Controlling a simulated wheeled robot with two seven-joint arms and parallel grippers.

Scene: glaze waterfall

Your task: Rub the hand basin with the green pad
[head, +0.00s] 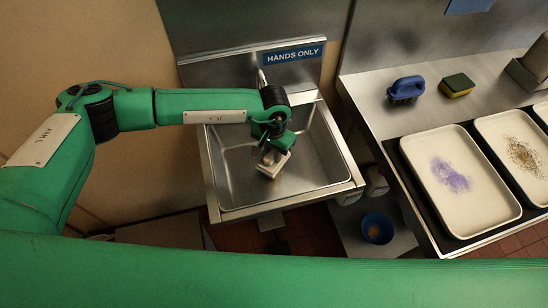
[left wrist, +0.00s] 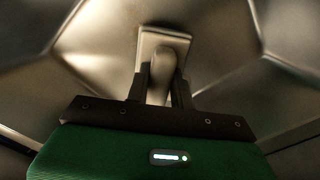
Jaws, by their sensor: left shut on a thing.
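The hand basin (head: 318,160) is a steel sink under a blue "HANDS ONLY" sign, left of the counter. My left gripper (head: 270,155) reaches down into it and is shut on the rounded grip of a pale rectangular block (head: 272,164). In the left wrist view the fingers (left wrist: 161,90) clasp that grip, and the block's pale plate (left wrist: 178,38) shows beyond it. The block's underside is hidden, so I see no green on it and cannot tell whether it touches the basin floor. My right gripper is not in view.
On the steel counter at right are a blue brush (head: 406,90), a yellow-and-green sponge (head: 457,85) and pale trays with purple (head: 488,204) and brown stains. A tap (head: 262,80) stands at the basin's back. A blue bowl (head: 377,229) sits low, right of the basin.

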